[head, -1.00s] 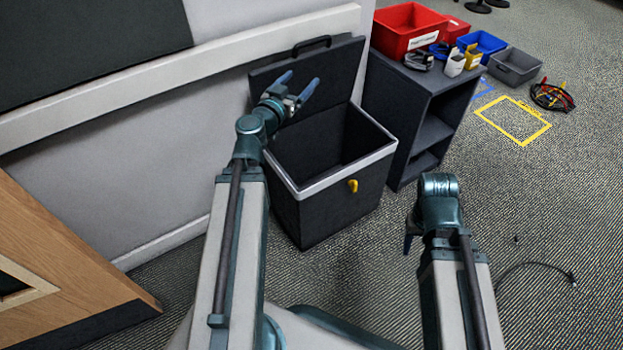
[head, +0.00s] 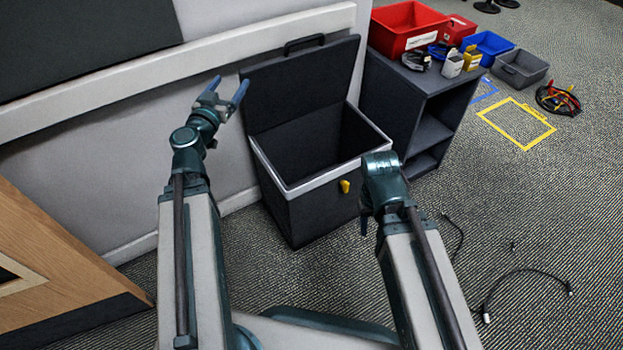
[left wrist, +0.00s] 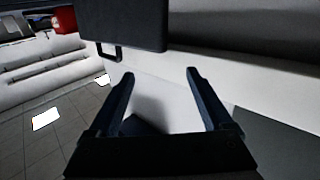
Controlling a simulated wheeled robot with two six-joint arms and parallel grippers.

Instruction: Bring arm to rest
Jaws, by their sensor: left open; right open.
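My left gripper (head: 228,90) is open and empty in the head view. It is raised to the left of the dark storage box's open lid (head: 300,85), in front of the wall. In the left wrist view its two fingers (left wrist: 160,85) stand apart with nothing between them, and the lid (left wrist: 125,22) with its handle shows beyond. My right gripper (head: 364,226) points down at the right of the box, mostly hidden behind its own wrist; it is open.
The open box (head: 325,205) has a white rim and a yellow latch. A dark shelf (head: 432,110) holds a red bin (head: 405,32). Blue and grey bins, coloured cables (head: 557,100) and a yellow floor outline are further right. A black cable (head: 520,272) lies on the carpet. A wooden panel (head: 60,260) is at left.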

